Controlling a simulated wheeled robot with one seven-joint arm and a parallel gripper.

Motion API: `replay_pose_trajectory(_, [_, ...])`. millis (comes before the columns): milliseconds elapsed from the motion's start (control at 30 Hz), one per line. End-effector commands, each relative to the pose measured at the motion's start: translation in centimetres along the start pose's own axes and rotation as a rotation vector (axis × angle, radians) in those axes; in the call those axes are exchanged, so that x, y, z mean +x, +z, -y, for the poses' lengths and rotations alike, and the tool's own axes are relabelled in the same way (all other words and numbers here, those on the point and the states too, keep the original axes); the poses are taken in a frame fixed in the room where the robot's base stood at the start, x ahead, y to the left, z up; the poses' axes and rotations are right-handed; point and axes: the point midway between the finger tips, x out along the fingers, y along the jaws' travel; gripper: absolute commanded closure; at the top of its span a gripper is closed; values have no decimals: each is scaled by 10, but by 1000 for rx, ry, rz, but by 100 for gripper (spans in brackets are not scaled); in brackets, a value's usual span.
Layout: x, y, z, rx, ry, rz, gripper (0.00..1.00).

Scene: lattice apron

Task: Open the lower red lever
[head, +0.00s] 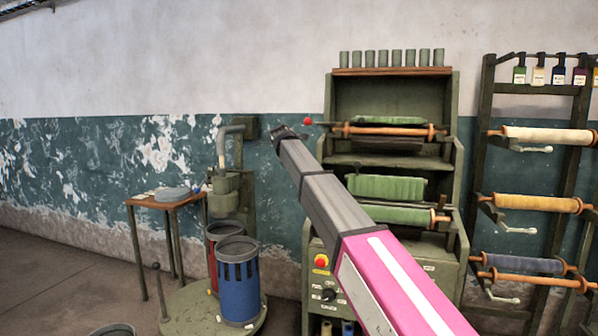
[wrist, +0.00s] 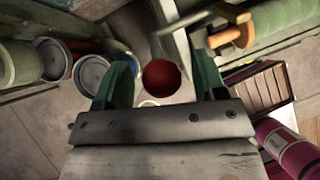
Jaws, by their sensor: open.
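A round red knob (wrist: 161,77) shows between my gripper's two dark green fingers in the wrist view; neither finger visibly touches it. My gripper (wrist: 163,62) is open. In the head view, my gripper (head: 284,132) is at the far end of my arm, left of the green machine (head: 394,90). A small red ball (head: 307,121) shows just right of it, at the machine's upper left edge. I cannot tell whether this is the same knob. No lever shaft shows clearly, and my arm hides part of the machine's lower front.
A red button (head: 321,261) sits on the machine's lower panel. Left stand a blue bin (head: 238,285), a red bin (head: 212,232) and a small wooden table (head: 150,202). A rack with rolls (head: 540,204) stands right. Floor at left is partly clear.

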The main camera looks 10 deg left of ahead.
Motion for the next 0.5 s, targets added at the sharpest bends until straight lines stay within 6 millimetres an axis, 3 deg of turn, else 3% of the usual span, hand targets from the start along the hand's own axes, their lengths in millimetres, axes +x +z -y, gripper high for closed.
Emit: replay_pose_trajectory(500, [-87, 0, -1, 0, 2, 2, 36])
